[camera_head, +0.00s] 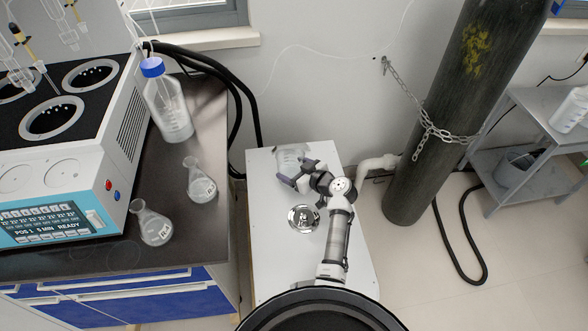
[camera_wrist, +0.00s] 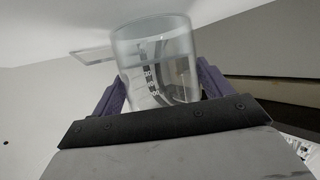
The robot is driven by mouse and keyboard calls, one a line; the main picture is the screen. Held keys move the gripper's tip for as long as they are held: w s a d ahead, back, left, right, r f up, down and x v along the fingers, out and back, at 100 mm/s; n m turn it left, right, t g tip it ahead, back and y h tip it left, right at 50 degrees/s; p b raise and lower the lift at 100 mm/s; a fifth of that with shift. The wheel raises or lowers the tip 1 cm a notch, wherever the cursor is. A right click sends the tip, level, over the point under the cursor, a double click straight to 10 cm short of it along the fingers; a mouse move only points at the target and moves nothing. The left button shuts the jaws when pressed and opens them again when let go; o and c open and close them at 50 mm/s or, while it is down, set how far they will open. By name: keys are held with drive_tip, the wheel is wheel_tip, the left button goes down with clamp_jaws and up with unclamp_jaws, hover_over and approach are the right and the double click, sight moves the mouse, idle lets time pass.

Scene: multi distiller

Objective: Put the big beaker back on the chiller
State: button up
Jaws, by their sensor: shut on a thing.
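The big beaker (camera_head: 290,157) is clear glass with dark markings. In the head view it appears over the back left part of the chiller's white top (camera_head: 263,215), partly hidden by my gripper (camera_head: 296,176). I cannot tell whether its base touches that top. In the wrist view the beaker (camera_wrist: 158,58) stands between the purple fingers of my gripper (camera_wrist: 162,78), which are shut on its sides. Its lower part is hidden behind the gripper body.
A bench at the left holds a blue-capped bottle (camera_head: 168,105), two flasks (camera_head: 200,184) (camera_head: 154,228) and the distiller (camera_head: 60,160). A chained dark gas cylinder (camera_head: 445,110) and a grey shelf (camera_head: 530,130) stand at the right. A round metal plate (camera_head: 303,218) is on the white top.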

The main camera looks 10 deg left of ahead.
drive_tip(key=shift+f, duration=0.2)
drive_tip(key=shift+f, duration=0.15)
drive_tip(key=o, duration=1.3)
drive_tip(key=shift+o, duration=0.2)
